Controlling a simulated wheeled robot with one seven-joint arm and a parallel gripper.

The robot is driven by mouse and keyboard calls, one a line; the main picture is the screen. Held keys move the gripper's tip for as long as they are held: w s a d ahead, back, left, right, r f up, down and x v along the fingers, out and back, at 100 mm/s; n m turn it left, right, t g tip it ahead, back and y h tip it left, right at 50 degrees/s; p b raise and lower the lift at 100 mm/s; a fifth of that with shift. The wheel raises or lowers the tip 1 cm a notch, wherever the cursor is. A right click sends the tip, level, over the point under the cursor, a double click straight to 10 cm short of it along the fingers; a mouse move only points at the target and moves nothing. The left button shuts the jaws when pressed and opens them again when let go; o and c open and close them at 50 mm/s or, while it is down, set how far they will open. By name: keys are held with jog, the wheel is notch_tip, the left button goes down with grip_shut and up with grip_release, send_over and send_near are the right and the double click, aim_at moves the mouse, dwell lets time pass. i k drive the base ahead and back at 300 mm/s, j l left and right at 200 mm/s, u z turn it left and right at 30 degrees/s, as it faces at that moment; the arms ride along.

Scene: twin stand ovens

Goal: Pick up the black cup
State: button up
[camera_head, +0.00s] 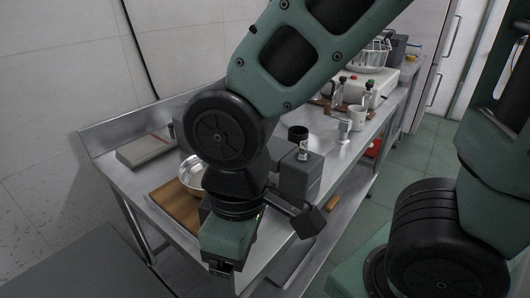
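A small black cup (298,133) stands on the steel counter, just right of my arm's elbow. Its lower part is partly hidden by things in front of it. My arm reaches across the middle of the view and bends down at the front of the counter. My gripper (306,221) seems to be the dark part at the arm's lower end, below and in front of the black cup and apart from it. Its fingers cannot be made out, so I cannot tell whether it is open or shut.
A white mug (357,114) and a small metal pot (344,130) stand right of the cup, with bottles behind. A metal bowl (191,176) and a wooden board (174,203) lie left of my arm. A grey flat box (145,150) is at the back left. Green floor (405,172) is clear at right.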

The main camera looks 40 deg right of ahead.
aim_at(298, 139)
jog(key=k+l+u, duration=0.15)
jog(key=l, duration=0.25)
jog(key=k+l+u, duration=0.15)
jog(key=l, duration=0.3)
jog(key=k+l+u, duration=0.15)
jog(key=l, duration=0.2)
